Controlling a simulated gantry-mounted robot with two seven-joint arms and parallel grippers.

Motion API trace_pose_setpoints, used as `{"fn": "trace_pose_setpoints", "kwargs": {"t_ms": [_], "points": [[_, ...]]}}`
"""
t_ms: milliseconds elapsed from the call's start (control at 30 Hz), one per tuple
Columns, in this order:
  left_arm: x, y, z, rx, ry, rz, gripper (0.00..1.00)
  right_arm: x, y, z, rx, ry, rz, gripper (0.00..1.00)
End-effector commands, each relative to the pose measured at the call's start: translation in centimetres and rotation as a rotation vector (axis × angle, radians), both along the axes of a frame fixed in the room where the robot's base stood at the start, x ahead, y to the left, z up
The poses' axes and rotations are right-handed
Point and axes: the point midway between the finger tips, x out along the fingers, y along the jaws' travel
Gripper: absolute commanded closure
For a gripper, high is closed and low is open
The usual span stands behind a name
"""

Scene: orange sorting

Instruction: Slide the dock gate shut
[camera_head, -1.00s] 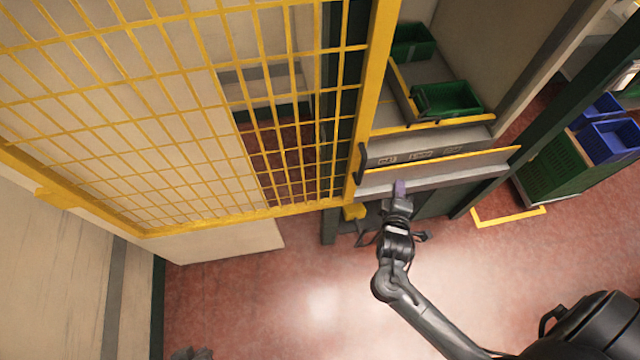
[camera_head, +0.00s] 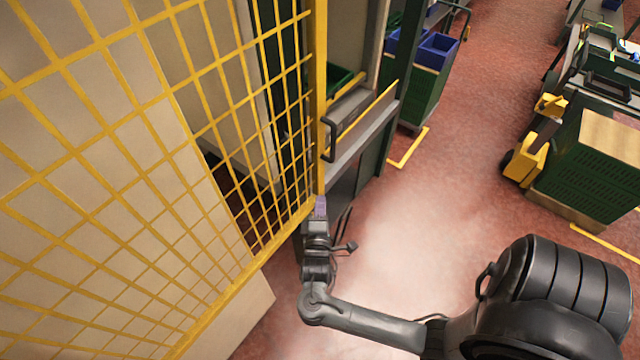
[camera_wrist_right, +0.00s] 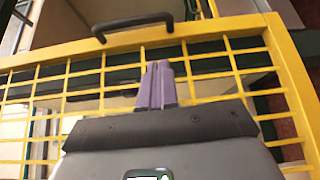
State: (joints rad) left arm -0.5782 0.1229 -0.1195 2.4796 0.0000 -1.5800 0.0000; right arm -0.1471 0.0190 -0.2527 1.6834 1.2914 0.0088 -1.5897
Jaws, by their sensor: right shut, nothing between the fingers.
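The dock gate (camera_head: 236,80) is a yellow mesh panel that fills the left of the head view. Its yellow end post (camera_head: 319,100) carries a dark handle (camera_head: 329,138), and part of the dock opening still shows to the right of that post. My right gripper (camera_head: 320,207) is shut and empty, close to the lower part of the end post and below the handle. In the right wrist view its purple fingertips (camera_wrist_right: 156,84) lie together in front of the mesh, with the handle (camera_wrist_right: 132,25) beyond them. I cannot tell whether the fingertips touch the gate. My left gripper is out of view.
A green bin (camera_head: 342,80) sits inside the dock behind a ledge with a yellow edge. Blue bins (camera_head: 437,50) on a green crate stand to the right. A green cart with yellow parts (camera_head: 585,160) stands farther right. Red floor between is clear.

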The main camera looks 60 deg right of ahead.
Motion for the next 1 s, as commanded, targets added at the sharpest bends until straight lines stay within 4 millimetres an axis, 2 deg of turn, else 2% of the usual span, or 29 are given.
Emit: {"fn": "trace_pose_setpoints", "kwargs": {"t_ms": [33, 100, 367, 567, 933, 1000], "points": [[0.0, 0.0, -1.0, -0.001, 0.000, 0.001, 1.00, 0.5, 0.1, -0.5, 0.002, -0.014, 0.001, 1.00], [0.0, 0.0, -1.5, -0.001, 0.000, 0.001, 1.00, 1.1, 0.2, -0.4, 0.005, -0.027, 0.002, 1.00], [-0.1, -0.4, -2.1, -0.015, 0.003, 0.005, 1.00, 2.4, -0.5, -0.1, 0.005, -0.049, 0.002, 1.00], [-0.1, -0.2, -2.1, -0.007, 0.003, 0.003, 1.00, 3.8, -3.0, 0.0, 0.002, -0.050, 0.002, 1.00], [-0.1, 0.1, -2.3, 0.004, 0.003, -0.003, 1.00, 7.2, -8.7, 0.0, 0.004, -0.050, 0.000, 1.00], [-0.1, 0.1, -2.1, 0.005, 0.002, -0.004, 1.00, 6.6, -9.7, 0.0, 0.003, -0.047, 0.002, 1.00]]}}
